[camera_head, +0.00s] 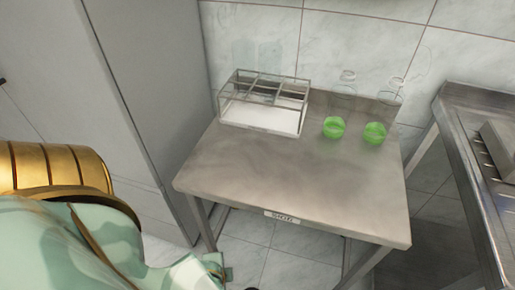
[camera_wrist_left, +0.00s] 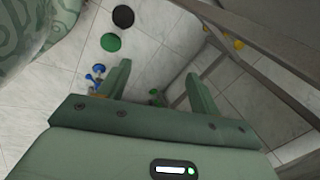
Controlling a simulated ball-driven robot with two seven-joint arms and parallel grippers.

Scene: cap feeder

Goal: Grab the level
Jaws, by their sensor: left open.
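No level that I can identify shows in either view. A clear box (camera_head: 262,120) with a divided top stands at the table's back left. Two clear glass vessels with green contents, a left one (camera_head: 333,128) and a right one (camera_head: 375,133), stand at the back right.
The table's front half is clear. A tall grey panel (camera_head: 150,90) stands left of it, and another steel counter (camera_head: 470,150) stands to the right. In the left wrist view, metal frame bars (camera_wrist_left: 270,50) run close by at the right, above tiled floor.

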